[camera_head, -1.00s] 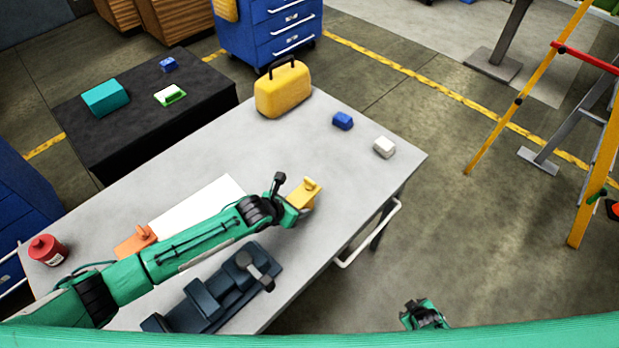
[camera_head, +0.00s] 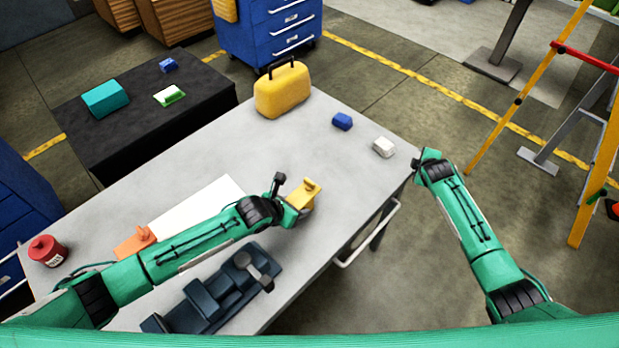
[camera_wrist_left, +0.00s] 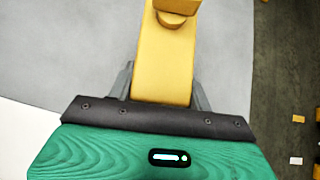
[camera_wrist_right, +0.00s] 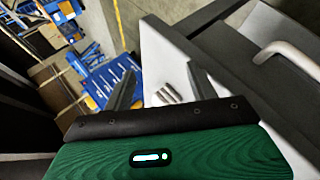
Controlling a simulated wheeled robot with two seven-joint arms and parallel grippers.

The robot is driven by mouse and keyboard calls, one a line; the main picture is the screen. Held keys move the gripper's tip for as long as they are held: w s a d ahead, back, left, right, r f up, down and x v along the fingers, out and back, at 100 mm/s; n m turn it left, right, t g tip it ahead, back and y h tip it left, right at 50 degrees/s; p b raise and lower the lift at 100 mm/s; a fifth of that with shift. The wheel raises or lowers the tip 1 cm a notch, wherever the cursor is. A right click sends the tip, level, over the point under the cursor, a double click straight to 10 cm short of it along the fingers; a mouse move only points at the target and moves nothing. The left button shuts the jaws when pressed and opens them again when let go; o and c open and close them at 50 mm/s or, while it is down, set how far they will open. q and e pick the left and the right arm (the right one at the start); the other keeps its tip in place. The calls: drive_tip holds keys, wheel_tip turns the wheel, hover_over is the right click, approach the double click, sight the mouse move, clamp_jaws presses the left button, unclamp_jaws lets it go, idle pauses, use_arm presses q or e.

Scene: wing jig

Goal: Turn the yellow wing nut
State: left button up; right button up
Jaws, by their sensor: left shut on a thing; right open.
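The yellow jig block (camera_head: 301,197) sits near the front right part of the grey table, with the small yellow wing nut (camera_head: 311,184) on its top. My left gripper (camera_head: 292,206) is shut on the yellow block. In the left wrist view, the block (camera_wrist_left: 163,70) lies between the two fingers, and the rounded yellow nut (camera_wrist_left: 176,12) shows at the top edge, partly cut off. My right gripper (camera_head: 420,158) is open and empty at the table's right corner. In the right wrist view its fingers (camera_wrist_right: 161,85) stand apart, with the white block beyond them.
A rail (camera_head: 368,235) runs along the table's side.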

drive_tip(key=w+a+r+n+g+y, duration=0.1)
drive_tip(key=a+r, duration=0.1)
drive_tip(key=a, duration=0.5)
drive_tip(key=w+a+r+n+g+y, duration=0.1)
drive_tip(key=a+r+n+g, duration=0.15)
drive_tip(key=a, duration=0.45)
drive_tip(key=n+g, duration=0.7)
drive_tip(key=n, duration=0.3)
approach(309, 181)
drive_tip(key=shift+t+h, duration=0.25)
drive_tip(key=shift+h, duration=0.05)
drive_tip(key=f, duration=0.9)
drive_tip(key=shift+s+a, duration=0.2)
drive_tip(key=shift+a, duration=0.05)
drive_tip(key=c, duration=1)
